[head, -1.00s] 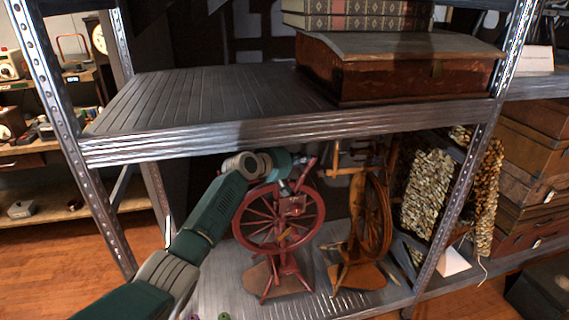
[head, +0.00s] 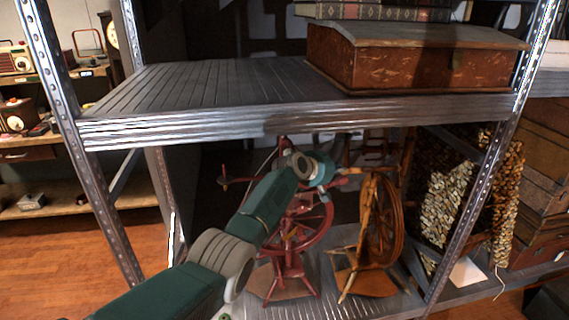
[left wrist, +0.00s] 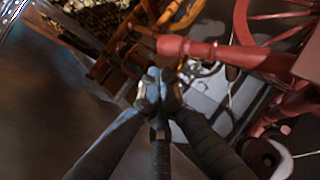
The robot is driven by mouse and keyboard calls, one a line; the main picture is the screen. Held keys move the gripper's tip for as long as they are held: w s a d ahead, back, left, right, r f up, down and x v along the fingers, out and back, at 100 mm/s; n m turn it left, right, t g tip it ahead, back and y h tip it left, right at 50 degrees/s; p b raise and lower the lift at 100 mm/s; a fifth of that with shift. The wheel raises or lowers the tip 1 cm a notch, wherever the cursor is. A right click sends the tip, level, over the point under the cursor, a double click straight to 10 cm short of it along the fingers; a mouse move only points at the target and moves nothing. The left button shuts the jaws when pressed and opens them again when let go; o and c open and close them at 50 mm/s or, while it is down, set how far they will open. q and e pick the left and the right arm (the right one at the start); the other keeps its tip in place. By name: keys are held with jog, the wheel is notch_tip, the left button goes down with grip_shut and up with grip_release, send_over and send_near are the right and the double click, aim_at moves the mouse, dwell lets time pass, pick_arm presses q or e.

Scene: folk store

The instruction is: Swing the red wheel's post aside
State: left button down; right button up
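The red spinning wheel (head: 325,222) stands on the lower shelf in the head view, partly hidden behind my left arm. A thin red turned piece (head: 224,180) sticks out left of my arm at its upper level. In the left wrist view a red turned post (left wrist: 200,49) runs across the upper middle, with its end close to my fingertips. My left gripper (left wrist: 158,90) has its fingers together with nothing visible between them. I cannot tell whether they touch the post. In the head view its fingers are hidden behind my arm. My right gripper is not in view.
An orange-brown spinning wheel (head: 382,225) stands close to the right of the red one. The upper shelf (head: 200,90) passes just above my arm, and a metal upright (head: 480,170) stands at the right. A wooden box (head: 420,58) sits on the upper shelf.

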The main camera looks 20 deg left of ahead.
pick_arm(q)
jog(key=shift+w+d+f, duration=0.15)
jog(key=shift+d+f, duration=0.1)
jog(key=shift+f, duration=0.05)
dwell(0.4)
